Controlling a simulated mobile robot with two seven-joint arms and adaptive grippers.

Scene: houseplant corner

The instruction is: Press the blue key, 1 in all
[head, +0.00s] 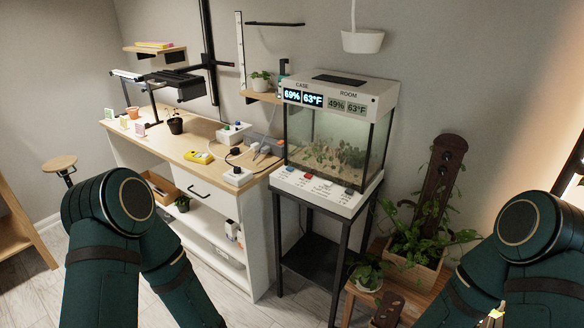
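The blue key (290,168) is the leftmost of a row of small keys on the sloped white front panel (340,201) of a glass plant case (335,140). The case display (303,97) reads 69% and 63°F under CASE. Both my arms show in the foreground, left and right, and nothing touches the keys.
The case stands on a black frame stand (310,250). A wooden-topped bench (180,140) with sockets, a yellow device (199,157) and a lamp is to the left. A planter box (412,268) with a climbing plant is to the right. The space before the panel is clear.

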